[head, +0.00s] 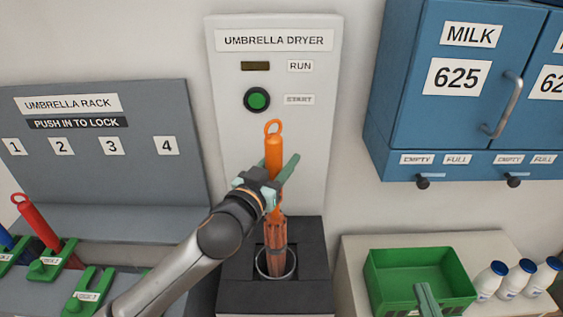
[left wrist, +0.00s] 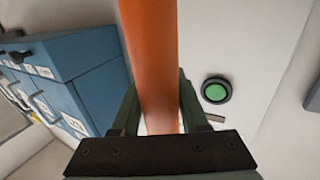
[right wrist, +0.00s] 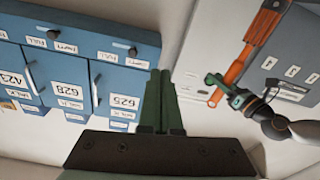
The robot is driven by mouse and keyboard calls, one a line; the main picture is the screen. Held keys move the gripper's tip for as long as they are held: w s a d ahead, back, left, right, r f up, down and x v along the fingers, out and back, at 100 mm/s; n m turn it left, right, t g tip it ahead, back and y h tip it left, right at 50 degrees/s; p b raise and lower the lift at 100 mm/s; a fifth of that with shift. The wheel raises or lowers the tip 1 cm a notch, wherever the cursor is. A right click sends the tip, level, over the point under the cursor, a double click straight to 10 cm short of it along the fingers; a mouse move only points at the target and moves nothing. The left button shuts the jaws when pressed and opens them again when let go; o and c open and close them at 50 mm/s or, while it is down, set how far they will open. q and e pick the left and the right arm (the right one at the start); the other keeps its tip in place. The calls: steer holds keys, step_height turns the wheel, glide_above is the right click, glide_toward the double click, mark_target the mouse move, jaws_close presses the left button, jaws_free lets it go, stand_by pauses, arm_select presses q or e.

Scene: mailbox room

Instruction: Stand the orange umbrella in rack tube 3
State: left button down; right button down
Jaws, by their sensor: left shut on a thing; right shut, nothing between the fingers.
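The orange umbrella (head: 275,243) stands nearly upright, with its lower end in the round opening of the umbrella dryer (head: 310,185) in the head view. My left gripper (head: 275,175) is shut on the umbrella's orange shaft below the loop handle. The shaft also runs between the fingers in the left wrist view (left wrist: 152,60). My right gripper (right wrist: 160,100) is shut and empty, low at the right in the head view.
A red umbrella (head: 38,224) and a blue one (head: 6,238) stand in the rack's left tubes. A green crate (head: 382,252) and white bottles (head: 516,278) sit on a counter at the right. A blue milk cabinet (head: 460,90) hangs above.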

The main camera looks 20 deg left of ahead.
steer(key=s+f+m+g+h+p, duration=0.1)
steer(key=s+f+g+p, duration=0.3)
steer(key=f, duration=0.5)
steer(key=s+f+m+g+h+p, duration=0.15)
steer(key=s+f+g, duration=0.3)
steer(key=f, duration=0.45)
steer(key=shift+g, duration=0.25)
steer(key=r+p, duration=0.3)
steer(key=a+r+p, duration=0.1)
steer(key=p, duration=0.1)
steer(key=shift+w+r, duration=0.3)
steer(key=shift+w, duration=0.1)
